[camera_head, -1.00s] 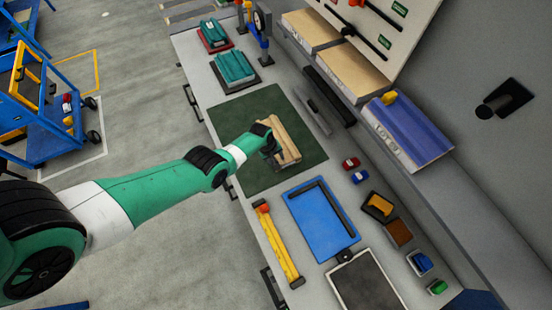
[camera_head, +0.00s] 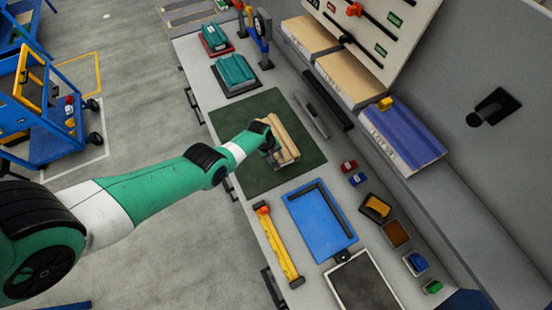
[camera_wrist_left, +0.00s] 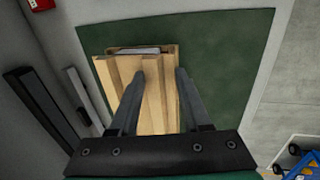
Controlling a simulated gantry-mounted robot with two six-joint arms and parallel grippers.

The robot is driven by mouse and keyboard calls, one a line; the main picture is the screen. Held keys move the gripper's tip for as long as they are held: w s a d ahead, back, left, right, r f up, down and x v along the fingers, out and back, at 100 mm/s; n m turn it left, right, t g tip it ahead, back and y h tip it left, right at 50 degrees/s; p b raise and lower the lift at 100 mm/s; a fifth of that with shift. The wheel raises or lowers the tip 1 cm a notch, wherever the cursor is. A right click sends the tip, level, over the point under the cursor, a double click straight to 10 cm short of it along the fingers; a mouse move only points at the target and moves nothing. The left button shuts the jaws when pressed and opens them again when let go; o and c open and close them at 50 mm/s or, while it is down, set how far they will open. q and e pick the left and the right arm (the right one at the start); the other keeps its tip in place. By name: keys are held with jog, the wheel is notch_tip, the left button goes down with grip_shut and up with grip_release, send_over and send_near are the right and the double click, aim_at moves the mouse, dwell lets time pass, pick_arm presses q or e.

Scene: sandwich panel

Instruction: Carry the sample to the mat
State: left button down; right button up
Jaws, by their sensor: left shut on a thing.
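The sample, a pale wooden panel with raised ribs (camera_head: 289,146), is over the green mat (camera_head: 237,118) on the workbench. My left gripper (camera_head: 272,149) is at its near-left side, partly hidden by my wrist. In the left wrist view, the two dark fingers (camera_wrist_left: 161,75) are shut on a rib of the sample (camera_wrist_left: 151,119), one on each side. The sample lies within the mat's outline (camera_wrist_left: 226,65), and whether it rests fully on it is hard to tell. My right gripper is not in view.
A blue tray (camera_head: 312,238) and a yellow tool (camera_head: 280,247) lie nearer on the bench. Red and blue small items (camera_head: 349,167) are to the right. Teal stacks (camera_head: 236,70) stand beyond the mat. A blue panel (camera_head: 402,130) sits on the back ledge.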

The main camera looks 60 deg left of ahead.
pick_arm(q)
jog(key=shift+a+b, duration=0.5)
jog(key=shift+a, duration=0.7)
jog(key=shift+a+b, duration=0.85)
jog(key=shift+a, duration=0.5)
jog(key=a+b, duration=0.3)
jog(key=shift+s+a+f, duration=0.1)
jog(key=shift+a, duration=0.1)
jog(key=a+b, duration=0.2)
jog(key=shift+a+b, duration=0.1)
jog(key=shift+b, duration=0.25)
jog(key=shift+a, duration=0.2)
jog(key=shift+a+r, duration=0.1)
jog(key=shift+r, duration=0.1)
jog(key=shift+f, duration=0.1)
jog(key=shift+s+b+x, duration=0.15)
jog(key=shift+b+x, duration=0.55)
jog(key=shift+b, duration=0.1)
jog(key=shift+s+b+x, duration=0.2)
jog(key=shift+b+x, duration=0.5)
jog(key=shift+b, duration=0.1)
jog(key=shift+f, duration=0.1)
